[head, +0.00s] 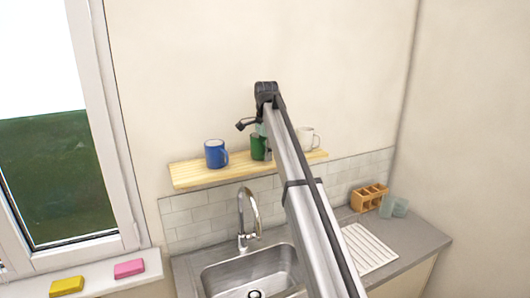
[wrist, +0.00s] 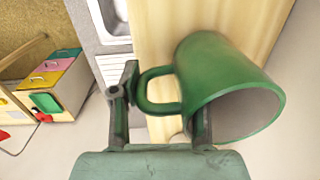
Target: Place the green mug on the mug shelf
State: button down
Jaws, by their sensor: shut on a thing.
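The green mug (wrist: 222,72) is large in the wrist view, lying sideways in the picture with its open rim toward the lower right and its handle to the left. My gripper (wrist: 163,98) is shut on it at the handle side, one finger left of the handle and one by the mug's wall. The exact contact is partly hidden. In the head view the green mug (head: 258,149) is at the wooden mug shelf (head: 190,177), partly behind my arm. The shelf (wrist: 152,22) also shows behind the mug in the wrist view. I cannot tell whether the mug touches it.
A blue mug (head: 215,154) stands on the shelf left of the green mug, and a white mug (head: 306,139) stands right of it. Below are a faucet (head: 243,212), a sink (head: 250,272) and a wooden holder (head: 369,198). Bare shelf shows at the left end.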

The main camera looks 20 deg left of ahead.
jog(key=shift+f, duration=0.1)
jog(key=c, duration=0.6)
grip_release()
notch_tip(320, 180, up, 6)
jog(key=b, duration=0.2)
jog(key=shift+b, duration=0.35)
jog(key=r+p, duration=0.2)
jog(key=r, duration=0.1)
jog(key=r+p, duration=0.2)
jog(key=r, duration=0.1)
jog(key=shift+s+d+r, duration=0.1)
jog(key=shift+s+d, duration=0.05)
jog(key=shift+d, duration=0.05)
